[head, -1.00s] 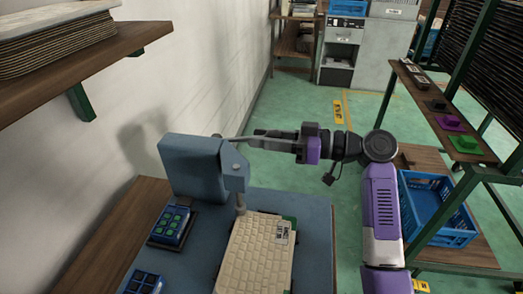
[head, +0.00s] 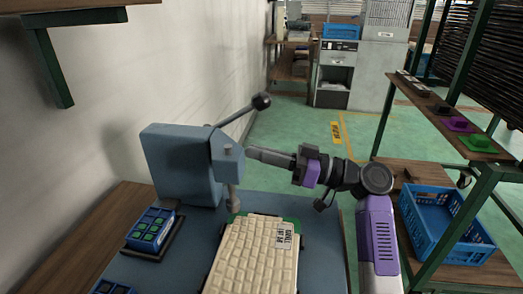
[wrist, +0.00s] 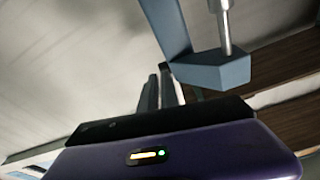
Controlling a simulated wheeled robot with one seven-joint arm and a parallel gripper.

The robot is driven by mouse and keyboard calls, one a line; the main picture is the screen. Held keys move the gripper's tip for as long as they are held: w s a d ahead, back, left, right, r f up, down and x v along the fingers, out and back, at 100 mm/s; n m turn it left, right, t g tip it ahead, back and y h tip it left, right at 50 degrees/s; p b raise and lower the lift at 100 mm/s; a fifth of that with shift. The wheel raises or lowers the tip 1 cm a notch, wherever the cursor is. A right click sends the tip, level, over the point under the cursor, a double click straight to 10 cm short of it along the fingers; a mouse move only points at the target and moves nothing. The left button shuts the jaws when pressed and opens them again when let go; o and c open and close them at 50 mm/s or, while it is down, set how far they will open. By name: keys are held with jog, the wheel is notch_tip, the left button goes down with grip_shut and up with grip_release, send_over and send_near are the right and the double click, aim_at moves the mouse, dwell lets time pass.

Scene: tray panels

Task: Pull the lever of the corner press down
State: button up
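The blue-grey corner press (head: 180,165) stands on a blue-grey base. Its lever (head: 236,115) slants up and to the right from the head and ends in a black knob (head: 261,101). The knob is free, with nothing holding it. My gripper (head: 250,153) is below the lever, its fingertips close to the right side of the press head; I cannot tell whether they touch. In the wrist view its fingers (wrist: 160,80) are close together with nothing seen between them, beside the press head (wrist: 218,70) and its metal ram (wrist: 223,25). The lever is not seen there.
A cream keyboard-like panel (head: 252,260) lies under the ram on the base. A block with green buttons (head: 152,228) sits at the left. A wall is behind the press. A rack with a blue crate (head: 435,230) stands at the right. The air around the knob is clear.

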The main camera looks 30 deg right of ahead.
jog(key=o, duration=0.9)
jog(key=shift+r, duration=0.4)
jog(key=shift+c, duration=0.2)
jog(key=v, duration=0.8)
jog(key=shift+d, duration=0.1)
